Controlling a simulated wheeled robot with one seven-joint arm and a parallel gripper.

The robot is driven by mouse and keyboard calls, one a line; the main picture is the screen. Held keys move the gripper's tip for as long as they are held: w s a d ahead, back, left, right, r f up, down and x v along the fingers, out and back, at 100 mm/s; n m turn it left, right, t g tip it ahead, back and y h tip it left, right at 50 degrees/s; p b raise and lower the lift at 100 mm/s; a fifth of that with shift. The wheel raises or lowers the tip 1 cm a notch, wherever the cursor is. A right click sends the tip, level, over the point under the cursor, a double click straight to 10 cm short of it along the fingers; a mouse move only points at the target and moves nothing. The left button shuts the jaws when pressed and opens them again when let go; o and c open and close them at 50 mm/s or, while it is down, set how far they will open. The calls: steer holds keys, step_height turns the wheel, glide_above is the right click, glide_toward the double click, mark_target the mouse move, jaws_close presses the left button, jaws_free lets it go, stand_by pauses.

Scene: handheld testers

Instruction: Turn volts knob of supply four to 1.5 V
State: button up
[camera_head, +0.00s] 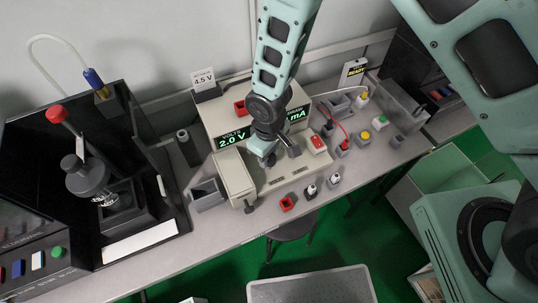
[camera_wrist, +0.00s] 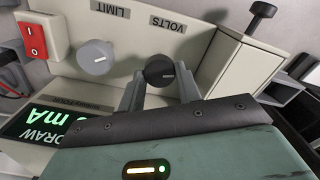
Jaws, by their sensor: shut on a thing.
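The power supply (camera_head: 290,175) is a beige box on the bench, and its VOLTS display (camera_head: 233,138) reads 2.0 V. My gripper (camera_wrist: 160,80) is shut on this knob, one grey finger on each side. In the head view my gripper (camera_head: 275,152) is over the front panel and hides the knob.
A grey LIMIT knob (camera_wrist: 96,57) and a red switch (camera_wrist: 31,38) are close beside the gripper. A black tester (camera_head: 100,190) is at left; several small coloured parts line the bench at right.

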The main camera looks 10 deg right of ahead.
steer(key=shift+n+b, duration=0.3)
steer(key=shift+n, duration=0.8)
steer(key=o, duration=1)
steer(key=shift+r, duration=0.1)
step_height(320, 180, up, 17)
steer(key=b, duration=0.2)
steer(key=shift+r, duration=0.15)
